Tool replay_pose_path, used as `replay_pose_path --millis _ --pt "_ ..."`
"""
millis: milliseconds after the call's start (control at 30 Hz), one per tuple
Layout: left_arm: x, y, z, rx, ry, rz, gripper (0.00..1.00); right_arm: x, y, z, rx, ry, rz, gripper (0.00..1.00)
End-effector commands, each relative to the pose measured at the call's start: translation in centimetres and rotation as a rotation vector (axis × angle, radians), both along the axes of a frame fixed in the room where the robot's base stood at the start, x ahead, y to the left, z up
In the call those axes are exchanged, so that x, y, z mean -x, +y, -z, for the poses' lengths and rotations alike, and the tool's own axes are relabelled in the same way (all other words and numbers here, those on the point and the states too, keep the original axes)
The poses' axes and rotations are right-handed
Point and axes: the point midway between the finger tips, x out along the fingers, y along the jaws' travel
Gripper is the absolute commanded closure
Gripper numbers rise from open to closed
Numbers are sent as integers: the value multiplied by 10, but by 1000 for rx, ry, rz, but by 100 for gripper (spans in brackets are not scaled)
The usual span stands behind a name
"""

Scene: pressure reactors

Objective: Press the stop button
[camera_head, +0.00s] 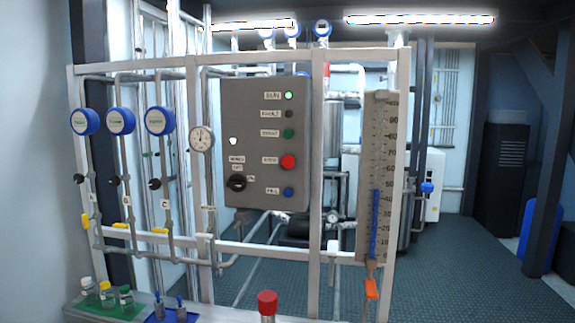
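A grey control panel (254,150) hangs on the white pipe frame in the middle of the view. Its right column has a lit green lamp at the top, a dark lamp, a green button (289,133), a red button (288,161) and a blue button (288,192). A black rotary knob (236,183) sits at the panel's lower left. Neither of my grippers shows in this view.
Blue round gauges (121,121) and a dial gauge (202,138) are left of the panel. A scaled level column (378,150) stands to its right. Bottles on a green tray (127,310) and a red-capped object (267,303) stand low in front. Open floor lies right.

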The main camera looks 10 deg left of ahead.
Motion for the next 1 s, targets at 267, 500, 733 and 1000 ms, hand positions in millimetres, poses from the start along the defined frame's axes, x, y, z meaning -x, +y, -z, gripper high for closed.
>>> replay_pose_path --millis 267,500,733,1000 --pt "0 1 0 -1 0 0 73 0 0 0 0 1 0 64" --pt "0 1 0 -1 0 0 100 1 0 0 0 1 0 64" --pt "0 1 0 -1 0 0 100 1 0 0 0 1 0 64" --pt "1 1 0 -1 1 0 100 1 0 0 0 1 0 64"
